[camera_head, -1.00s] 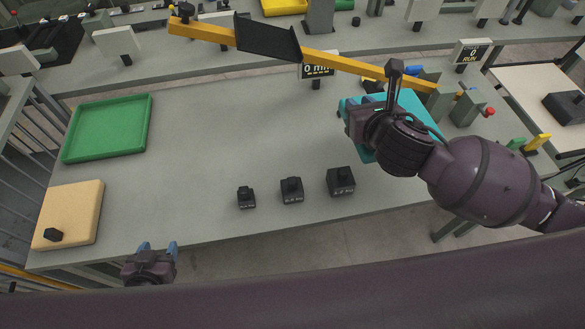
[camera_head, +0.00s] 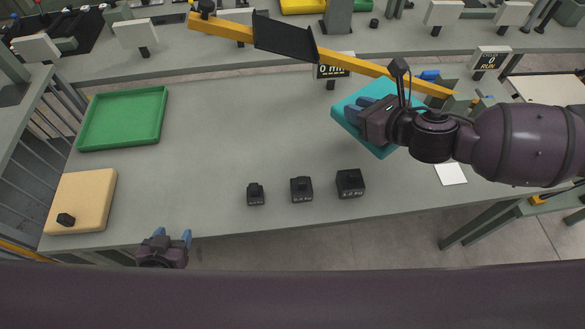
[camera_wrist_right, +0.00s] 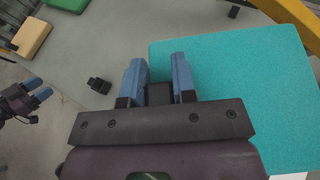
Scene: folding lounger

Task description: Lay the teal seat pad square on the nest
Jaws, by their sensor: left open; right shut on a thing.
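The teal seat pad (camera_head: 375,143) is at the right of the grey table in the head view, turned at an angle to the table edges. It fills the right half of the right wrist view (camera_wrist_right: 240,90). My right gripper (camera_head: 358,107) is at the pad's left side, its blue fingers shut about a dark block (camera_wrist_right: 158,94) at the pad's edge. Whether the pad touches the table is unclear. My left gripper (camera_head: 172,236) is open and empty at the table's front edge. I cannot tell which thing is the nest; it may be hidden.
A green tray (camera_head: 83,145) and a tan board (camera_head: 100,190) with a black knob are on the left. Three black knobbed blocks (camera_head: 301,190) stand at the front. A yellow beam (camera_head: 350,64) with a dark plate crosses the back. The table's middle is clear.

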